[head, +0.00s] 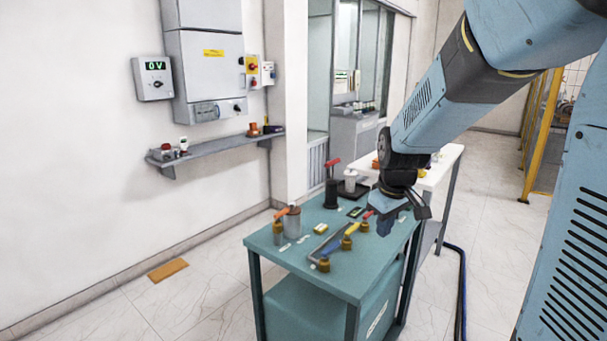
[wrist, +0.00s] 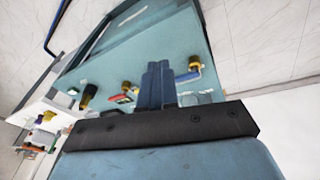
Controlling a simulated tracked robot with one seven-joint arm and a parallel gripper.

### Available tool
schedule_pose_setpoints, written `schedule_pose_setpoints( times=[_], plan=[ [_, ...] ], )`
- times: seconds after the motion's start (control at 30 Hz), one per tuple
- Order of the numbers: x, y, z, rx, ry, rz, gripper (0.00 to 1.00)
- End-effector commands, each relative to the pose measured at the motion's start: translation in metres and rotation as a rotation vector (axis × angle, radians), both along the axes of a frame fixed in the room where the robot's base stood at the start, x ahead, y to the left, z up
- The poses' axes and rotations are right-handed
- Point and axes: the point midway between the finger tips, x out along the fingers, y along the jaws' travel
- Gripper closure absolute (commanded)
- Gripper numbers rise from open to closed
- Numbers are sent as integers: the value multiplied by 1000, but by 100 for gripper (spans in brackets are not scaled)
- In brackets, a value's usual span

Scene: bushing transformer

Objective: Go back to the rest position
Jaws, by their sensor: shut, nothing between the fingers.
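My gripper (head: 385,222) is at the end of my blue and black arm, which reaches in from the upper right of the head view. It points down above the right side of a teal table (head: 327,274). In the wrist view the blue fingers (wrist: 157,85) are together with nothing between them, and the teal table top (wrist: 150,45) lies beyond them. I cannot tell the exact height of the fingertips above the table.
On the table stand a grey cylinder (head: 291,222), a black post with a red top (head: 331,185) and several brass fittings (head: 324,264). A white table (head: 440,165) adjoins behind. A grey wall shelf (head: 215,147) is at left. Floor at right is open, with a blue hose (head: 461,285).

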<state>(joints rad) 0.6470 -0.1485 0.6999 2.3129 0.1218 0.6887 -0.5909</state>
Motion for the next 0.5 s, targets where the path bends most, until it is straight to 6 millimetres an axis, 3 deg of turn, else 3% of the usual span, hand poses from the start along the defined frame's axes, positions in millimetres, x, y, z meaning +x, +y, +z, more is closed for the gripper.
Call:
schedule_pose_setpoints(
  times=[0.5],
  plan=[
    [-113,-19,79,23,-161,-335,100]
  ],
)
